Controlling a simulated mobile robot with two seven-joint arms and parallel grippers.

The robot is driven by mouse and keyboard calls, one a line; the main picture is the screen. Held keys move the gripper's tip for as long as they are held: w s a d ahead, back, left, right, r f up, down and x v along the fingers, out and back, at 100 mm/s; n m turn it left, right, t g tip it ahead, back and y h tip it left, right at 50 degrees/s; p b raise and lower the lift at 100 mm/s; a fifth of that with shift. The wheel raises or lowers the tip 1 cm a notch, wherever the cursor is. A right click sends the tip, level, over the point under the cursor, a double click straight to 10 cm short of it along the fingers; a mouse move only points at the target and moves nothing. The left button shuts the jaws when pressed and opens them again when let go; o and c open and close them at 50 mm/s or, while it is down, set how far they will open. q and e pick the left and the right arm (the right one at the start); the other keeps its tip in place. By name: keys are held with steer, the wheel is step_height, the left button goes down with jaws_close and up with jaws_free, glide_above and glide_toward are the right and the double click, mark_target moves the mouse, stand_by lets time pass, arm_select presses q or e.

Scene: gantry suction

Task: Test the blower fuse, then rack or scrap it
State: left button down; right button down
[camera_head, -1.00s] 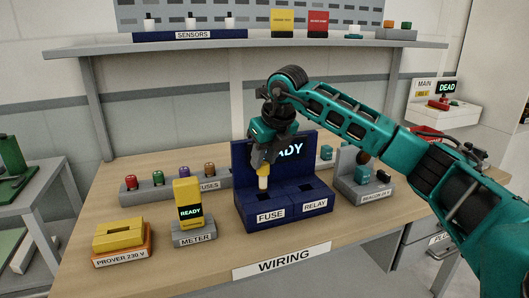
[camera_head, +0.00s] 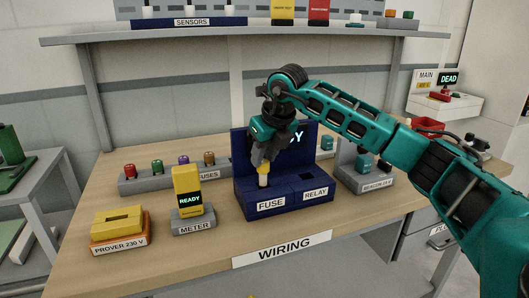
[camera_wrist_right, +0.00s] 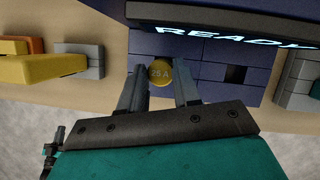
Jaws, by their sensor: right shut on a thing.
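My right gripper (camera_head: 264,164) is shut on a fuse (camera_head: 263,180) with a white body and a yellow cap. The wrist view shows the cap (camera_wrist_right: 160,73), marked 25 A, between the two fingers. The fuse is upright at the FUSE slot of the dark blue tester (camera_head: 240,190); its lower end seems to be at or just inside the slot, but I cannot tell how deep. The tester's screen reads READY in the wrist view (camera_wrist_right: 235,36).
A yellow meter (camera_head: 187,182) reading READY and a yellow-orange prover (camera_head: 118,226) stand left of the tester. Behind them is a grey fuse rack (camera_head: 145,184) with several coloured fuses. The table front is clear.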

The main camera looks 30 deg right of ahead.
steer(key=shift+f+b, duration=0.85)
steer(key=shift+f, duration=0.6)
steer(key=c, duration=1.3)
jaws_free()
steer(key=o, duration=0.6)
steer(key=shift+p+v, duration=0.35)
steer(key=shift+v, duration=6.1)
